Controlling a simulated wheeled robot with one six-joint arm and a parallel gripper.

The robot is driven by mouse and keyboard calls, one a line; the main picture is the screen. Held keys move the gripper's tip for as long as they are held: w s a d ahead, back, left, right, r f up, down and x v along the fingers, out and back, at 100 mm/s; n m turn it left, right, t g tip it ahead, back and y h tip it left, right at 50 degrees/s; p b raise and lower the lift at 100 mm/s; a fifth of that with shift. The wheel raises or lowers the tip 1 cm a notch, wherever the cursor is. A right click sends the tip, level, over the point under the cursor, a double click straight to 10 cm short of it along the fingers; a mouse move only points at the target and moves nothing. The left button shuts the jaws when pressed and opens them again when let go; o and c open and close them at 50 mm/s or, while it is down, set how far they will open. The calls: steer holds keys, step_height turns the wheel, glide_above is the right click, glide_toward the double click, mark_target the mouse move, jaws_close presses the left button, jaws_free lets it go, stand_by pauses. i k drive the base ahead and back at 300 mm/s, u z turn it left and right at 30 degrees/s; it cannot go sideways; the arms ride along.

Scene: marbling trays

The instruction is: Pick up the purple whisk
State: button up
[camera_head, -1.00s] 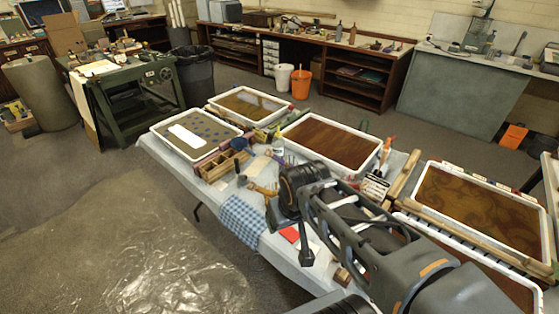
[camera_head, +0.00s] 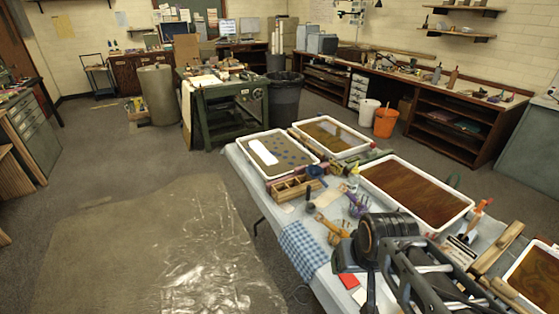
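A small purple object (camera_head: 356,205), which looks like the purple whisk, is on the crowded table between the wooden divided box and the large brown tray. It is small and its shape is hard to make out. My gripper (camera_head: 369,292) is at the lower right, over the near part of the table, pointing down. It is nearer to the camera than the purple object and apart from it in the picture. Its fingers are dark and partly cut off by the frame edge, so their opening and anything between them cannot be made out.
White-rimmed marbling trays stand at the back left (camera_head: 244,152), back middle (camera_head: 369,145) and right (camera_head: 470,206). A wooden divided box (camera_head: 297,187), an orange-handled tool (camera_head: 331,224) and a blue checked cloth (camera_head: 297,246) crowd the table. Open floor lies left, partly under plastic sheeting (camera_head: 150,250).

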mark_target(344, 190)
steer(key=k, duration=0.55)
steer(key=u, duration=0.5)
steer(key=i, duration=1.35)
steer(key=z, duration=0.7)
steer(key=i, duration=0.3)
steer(key=z, duration=0.25)
